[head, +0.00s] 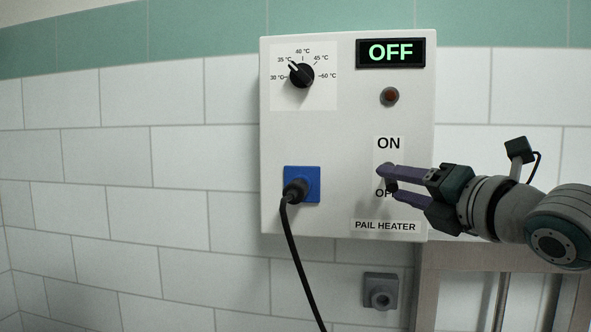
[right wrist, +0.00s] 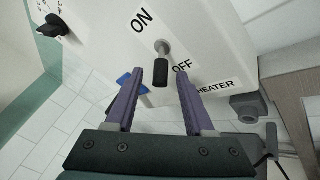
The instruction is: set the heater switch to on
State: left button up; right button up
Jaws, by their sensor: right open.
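The pail heater box (head: 345,130) is a white panel on the tiled wall. Its display (head: 390,53) reads OFF in green. The heater switch (head: 392,186) is a toggle with a black tip, between the ON and OFF labels, and it leans down toward OFF. In the right wrist view the switch (right wrist: 160,74) shows its metal stem and black tip. My right gripper (head: 386,182) comes in from the right and is open, one finger above and one below the lever. In the right wrist view my right gripper (right wrist: 160,73) has visible gaps on both sides of the lever. My left gripper is out of view.
A temperature dial (head: 302,74) sits at the box's upper left, with a dark red lamp (head: 389,96) at right. A black plug and cable (head: 291,235) hang from a blue socket (head: 312,183). A grey wall fitting (head: 380,291) and a metal frame (head: 428,290) are below.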

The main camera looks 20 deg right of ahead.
jog(key=shift+w, duration=0.95)
jog(key=shift+c, duration=0.3)
grip_shut()
